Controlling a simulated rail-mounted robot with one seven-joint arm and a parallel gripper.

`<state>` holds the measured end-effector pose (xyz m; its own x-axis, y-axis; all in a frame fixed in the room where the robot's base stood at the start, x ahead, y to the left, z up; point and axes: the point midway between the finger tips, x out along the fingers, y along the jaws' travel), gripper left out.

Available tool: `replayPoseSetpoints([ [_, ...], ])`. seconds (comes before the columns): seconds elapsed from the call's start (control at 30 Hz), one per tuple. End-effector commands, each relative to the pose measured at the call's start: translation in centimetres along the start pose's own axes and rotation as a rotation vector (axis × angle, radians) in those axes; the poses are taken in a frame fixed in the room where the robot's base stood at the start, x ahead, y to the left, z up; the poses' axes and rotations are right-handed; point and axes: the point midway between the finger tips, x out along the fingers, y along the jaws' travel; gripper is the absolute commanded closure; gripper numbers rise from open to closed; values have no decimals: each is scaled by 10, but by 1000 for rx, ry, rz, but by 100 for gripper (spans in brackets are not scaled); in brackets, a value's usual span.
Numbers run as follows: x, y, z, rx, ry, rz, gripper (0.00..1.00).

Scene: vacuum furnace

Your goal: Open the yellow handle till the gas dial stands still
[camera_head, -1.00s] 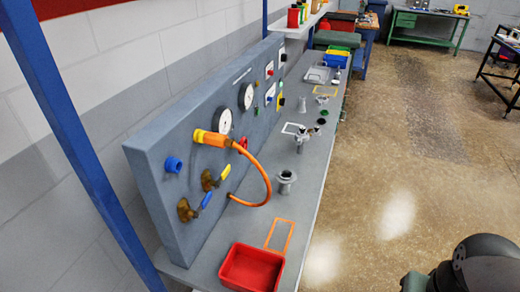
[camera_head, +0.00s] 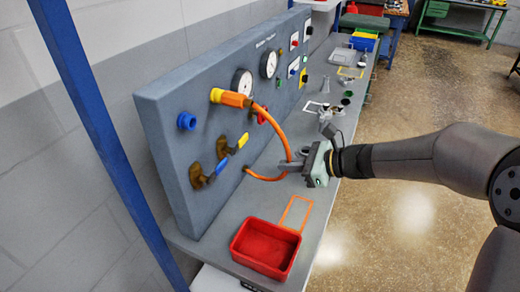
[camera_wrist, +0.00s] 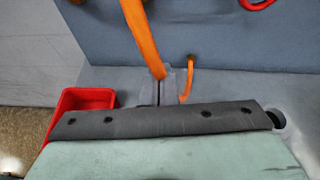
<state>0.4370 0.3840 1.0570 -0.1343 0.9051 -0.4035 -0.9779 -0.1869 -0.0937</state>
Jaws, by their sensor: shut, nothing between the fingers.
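The yellow handle (camera_head: 242,141) sits on a brass valve on the blue-grey panel, angled up to the right. A blue-handled valve (camera_head: 220,167) is below and left of it. Two white round dials (camera_head: 242,82) and (camera_head: 269,64) are higher on the panel; their needles are too small to read. My gripper (camera_head: 286,166) is shut and empty, to the right of the yellow handle and apart from it, by the orange hose (camera_head: 283,132). In the wrist view my fingers (camera_wrist: 160,88) are together, with the hose (camera_wrist: 143,40) beyond or beside them; contact is unclear. Neither handle shows there.
The orange hose loops from its yellow-orange fitting (camera_head: 231,98) down to the panel's lower part. A red tray (camera_head: 266,248) and an orange outline (camera_head: 296,212) are on the bench in front. Fittings (camera_head: 327,120) stand farther back. The floor at right is open.

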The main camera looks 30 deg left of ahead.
Motion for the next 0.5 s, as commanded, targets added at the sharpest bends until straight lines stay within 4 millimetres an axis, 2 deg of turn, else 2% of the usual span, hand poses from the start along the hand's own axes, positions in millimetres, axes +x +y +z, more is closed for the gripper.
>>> replayPoseSetpoints([
  [0.03,10,-6,0,43,-31,-6,100],
  [0.13,18,-13,3,97,-69,-17,100],
  [0.5,21,-15,5,112,-79,-20,100],
])
